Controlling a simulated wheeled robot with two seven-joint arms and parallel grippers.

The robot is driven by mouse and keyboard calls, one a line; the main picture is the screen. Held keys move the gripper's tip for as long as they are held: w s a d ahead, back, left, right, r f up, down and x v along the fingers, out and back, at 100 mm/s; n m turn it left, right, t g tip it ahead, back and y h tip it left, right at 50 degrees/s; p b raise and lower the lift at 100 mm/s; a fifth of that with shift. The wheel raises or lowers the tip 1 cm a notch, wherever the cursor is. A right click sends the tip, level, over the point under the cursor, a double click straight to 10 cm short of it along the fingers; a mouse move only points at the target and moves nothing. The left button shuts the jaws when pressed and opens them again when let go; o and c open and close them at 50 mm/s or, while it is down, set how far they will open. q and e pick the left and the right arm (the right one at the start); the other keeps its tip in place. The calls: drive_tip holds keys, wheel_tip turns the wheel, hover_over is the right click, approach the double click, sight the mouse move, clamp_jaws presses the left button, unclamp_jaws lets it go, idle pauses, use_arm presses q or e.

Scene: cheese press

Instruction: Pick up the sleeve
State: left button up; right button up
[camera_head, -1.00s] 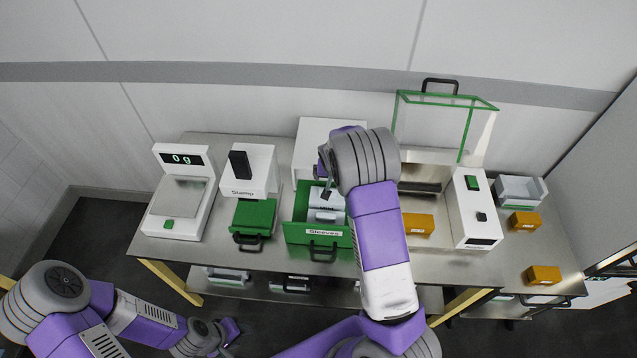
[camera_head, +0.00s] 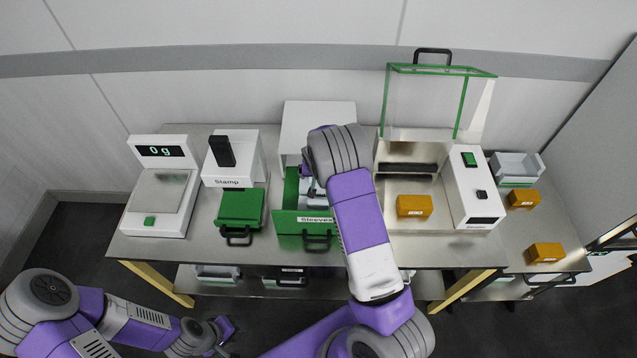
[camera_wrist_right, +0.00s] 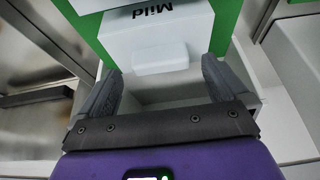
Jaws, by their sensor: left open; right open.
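A green drawer labelled "Sleeves" (camera_head: 290,222) stands open at the middle of the bench, with white sleeves (camera_head: 314,190) inside, partly hidden by my right arm. In the right wrist view a white sleeve marked "Mild" (camera_wrist_right: 160,36) lies with its print upside down and a raised block on its near side. My right gripper (camera_wrist_right: 160,76) is open, its fingers on either side of the sleeve's near end; I cannot tell whether they touch it. My left gripper (camera_head: 222,334) is open, low at the left in front of the bench.
A scale (camera_head: 160,200) and a stamp unit (camera_head: 232,165) stand left of the drawer. To the right are a glass-lidded press (camera_head: 425,110) with an orange block (camera_head: 413,207), a white control box (camera_head: 474,200), and more orange blocks (camera_head: 545,253) on a side table.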

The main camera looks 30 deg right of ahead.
drive_tip(key=shift+x, duration=1.3)
drive_tip(key=c, duration=1.1)
